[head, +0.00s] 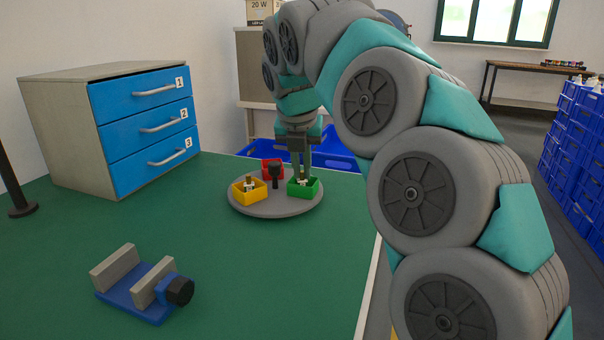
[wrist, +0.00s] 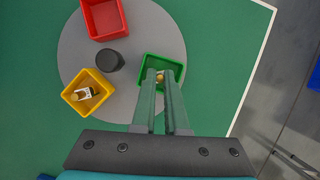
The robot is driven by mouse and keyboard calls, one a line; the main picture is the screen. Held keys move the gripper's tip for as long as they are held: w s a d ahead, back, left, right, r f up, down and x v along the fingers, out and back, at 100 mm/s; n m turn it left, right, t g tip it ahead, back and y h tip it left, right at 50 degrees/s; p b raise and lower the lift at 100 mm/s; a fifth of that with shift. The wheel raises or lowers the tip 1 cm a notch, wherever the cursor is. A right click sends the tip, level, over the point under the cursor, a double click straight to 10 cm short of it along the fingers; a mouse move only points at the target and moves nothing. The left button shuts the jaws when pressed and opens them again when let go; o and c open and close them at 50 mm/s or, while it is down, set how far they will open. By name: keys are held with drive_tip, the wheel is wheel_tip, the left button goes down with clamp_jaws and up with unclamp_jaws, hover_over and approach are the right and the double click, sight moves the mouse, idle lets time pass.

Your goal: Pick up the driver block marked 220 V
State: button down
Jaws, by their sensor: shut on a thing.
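My gripper (wrist: 160,80) points down over the green bin (wrist: 148,62) and is shut on a small block with a brassy top (wrist: 160,76). My fingers hide most of this block, and no marking on it can be read. In the head view my gripper (head: 304,176) is at the green bin (head: 308,192). Another small block (wrist: 84,93), pale and dark with a brassy part, is in the yellow bin (wrist: 70,98). Its marking is too small to read.
The bins stand on a round grey turntable (head: 276,209) with a dark central post (head: 275,174). The red bin (wrist: 104,20) looks empty. A blue vise (head: 142,287) and a blue-fronted drawer cabinet (head: 142,127) stand on the green table. The table's middle is clear.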

drive_tip(key=shift+r, duration=0.1)
drive_tip(key=shift+r, duration=1.3)
drive_tip(key=shift+s+r, duration=0.1)
drive_tip(key=shift+r, duration=0.25)
drive_tip(key=s+d+r+b, duration=0.1)
drive_tip(key=s+d, duration=0.2)
drive_tip(key=s, duration=0.4)
drive_tip(key=s+d, duration=0.2)
drive_tip(key=s, duration=0.6)
drive_tip(key=shift+d+r+p, duration=0.1)
drive_tip(key=shift+r+p, duration=0.4)
drive_tip(key=shift+r, duration=1.95)
